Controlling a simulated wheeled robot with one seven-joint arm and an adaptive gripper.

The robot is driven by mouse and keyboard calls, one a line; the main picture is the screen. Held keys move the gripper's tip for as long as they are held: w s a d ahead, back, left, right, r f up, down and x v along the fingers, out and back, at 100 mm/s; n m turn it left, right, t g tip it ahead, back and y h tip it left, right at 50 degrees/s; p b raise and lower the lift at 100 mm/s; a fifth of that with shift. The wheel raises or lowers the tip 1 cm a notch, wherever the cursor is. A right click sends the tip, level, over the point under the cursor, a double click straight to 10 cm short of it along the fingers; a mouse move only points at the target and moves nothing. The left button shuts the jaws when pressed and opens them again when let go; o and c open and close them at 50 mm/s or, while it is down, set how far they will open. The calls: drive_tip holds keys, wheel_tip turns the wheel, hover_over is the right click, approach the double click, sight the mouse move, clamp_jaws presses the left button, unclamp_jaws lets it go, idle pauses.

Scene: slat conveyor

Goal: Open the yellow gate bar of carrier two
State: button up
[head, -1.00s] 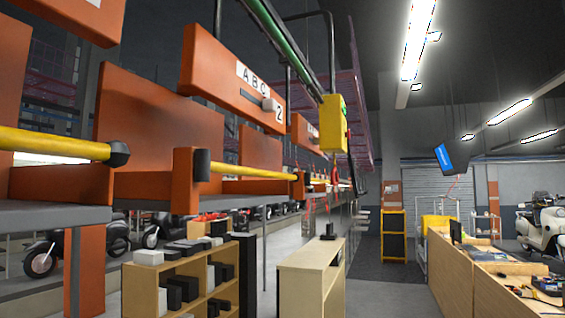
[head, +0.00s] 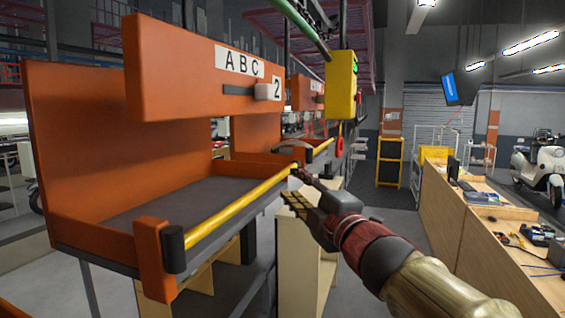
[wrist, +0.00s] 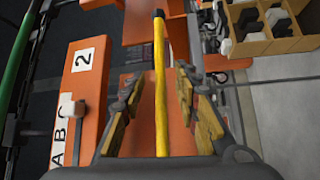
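Carrier two (head: 190,75) is an orange tray carrier with an "ABC" and "2" label. Its yellow gate bar (head: 232,211) lies level across the front edge, from a black end piece (head: 173,249) at the near post towards the far post. My gripper (head: 292,187) is open and empty at the far part of the bar. In the wrist view the bar (wrist: 160,80) runs lengthwise between the two spread fingers of my gripper (wrist: 160,92), with a gap on each side. I cannot tell whether the bar lies at fingertip depth.
A yellow control box (head: 341,85) hangs from the rail above and behind my gripper. Wooden shelving (head: 305,270) stands below the carrier, close to my arm. A long workbench (head: 450,220) is at the right, with open floor before it.

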sight(282, 171)
drive_tip(key=x, duration=0.7)
drive_tip(key=shift+w+a+p, duration=0.15)
drive_tip(key=shift+w+p, duration=0.1)
drive_tip(key=shift+p, duration=0.05)
drive_tip(key=c, duration=0.7)
clamp_jaws()
